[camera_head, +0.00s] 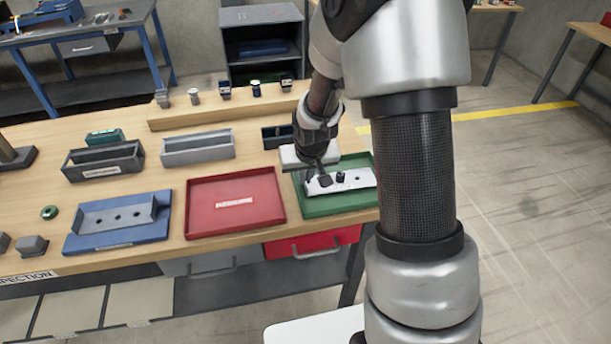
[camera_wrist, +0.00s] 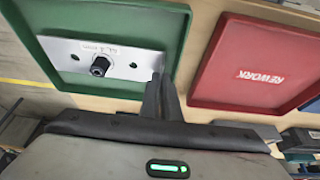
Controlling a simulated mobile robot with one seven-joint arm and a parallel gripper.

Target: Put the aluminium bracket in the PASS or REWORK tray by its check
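The aluminium bracket (camera_head: 353,179) is a pale plate over the green tray (camera_head: 345,207) at the table's right end. In the wrist view, the bracket (camera_wrist: 130,63) has a dark round knob near its middle and a small label. My gripper (camera_head: 318,182) is at the bracket's left end in the head view. In the wrist view, the gripper (camera_wrist: 163,82) has its fingers close together at that end, apparently shut on it. Whether the bracket touches the tray floor is unclear. The green tray's label is hidden. The red tray (camera_head: 262,215) is marked REWORK and empty.
A blue fixture (camera_head: 120,238) stands left of the red tray. Grey bins (camera_head: 198,160) and (camera_head: 75,170) stand behind, with a raised shelf (camera_head: 180,118) carrying small parts. A small green-topped disc (camera_head: 49,212) lies at the left. The table's front edge is close to the trays.

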